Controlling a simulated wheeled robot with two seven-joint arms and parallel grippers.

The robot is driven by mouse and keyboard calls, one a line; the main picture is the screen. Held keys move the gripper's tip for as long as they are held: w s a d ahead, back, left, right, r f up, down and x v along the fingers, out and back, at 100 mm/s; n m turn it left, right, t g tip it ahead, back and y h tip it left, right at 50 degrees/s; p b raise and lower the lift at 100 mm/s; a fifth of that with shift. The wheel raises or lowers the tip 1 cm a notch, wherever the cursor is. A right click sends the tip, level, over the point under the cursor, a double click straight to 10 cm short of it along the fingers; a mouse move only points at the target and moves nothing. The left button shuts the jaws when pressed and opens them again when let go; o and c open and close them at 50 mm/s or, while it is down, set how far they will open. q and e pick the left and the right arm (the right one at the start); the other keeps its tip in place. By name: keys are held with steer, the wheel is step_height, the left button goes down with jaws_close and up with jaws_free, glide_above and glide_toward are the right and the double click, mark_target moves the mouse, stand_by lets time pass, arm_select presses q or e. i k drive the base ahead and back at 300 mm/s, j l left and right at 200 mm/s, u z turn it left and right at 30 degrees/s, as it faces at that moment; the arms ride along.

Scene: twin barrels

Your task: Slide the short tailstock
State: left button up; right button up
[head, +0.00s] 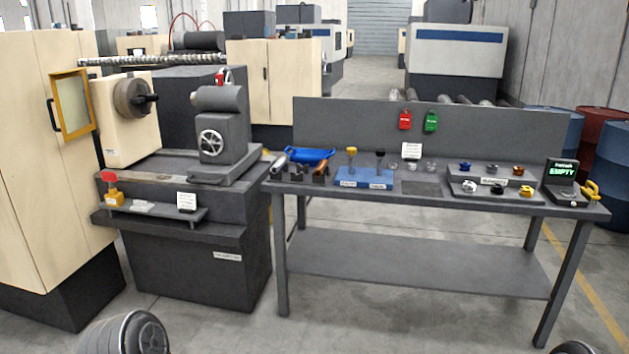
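The short tailstock (222,125) is a dark grey block with a round barrel on top. It stands upright at the right part of the lathe bed (150,172). A pale spoked handwheel (210,142) is on its near face, and a small red part (220,79) shows above it. The chuck (131,97) sits on the cream headstock at the left, with a clear gap between it and the tailstock. Neither gripper is in view; only rounded dark parts, apparently of my arms, show at the bottom edge.
A yellow-framed guard (70,102) stands left of the chuck. A front shelf holds a red-topped yellow button box (112,190) and a label card (187,201). A grey workbench (430,196) with several small parts and a display reading EMPTY (562,171) stands right. Floor in front is clear.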

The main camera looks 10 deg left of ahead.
mark_target(223, 107)
steer(key=i+j+u, duration=0.35)
steer(key=i, duration=0.6)
steer(key=i+u, duration=0.35)
steer(key=i, duration=0.6)
steer(key=i+l+u, duration=0.1)
steer(key=i+u, duration=0.25)
steer(key=i, duration=0.6)
steer(key=i+z, duration=0.1)
steer(key=i, duration=0.6)
steer(key=z, duration=0.4)
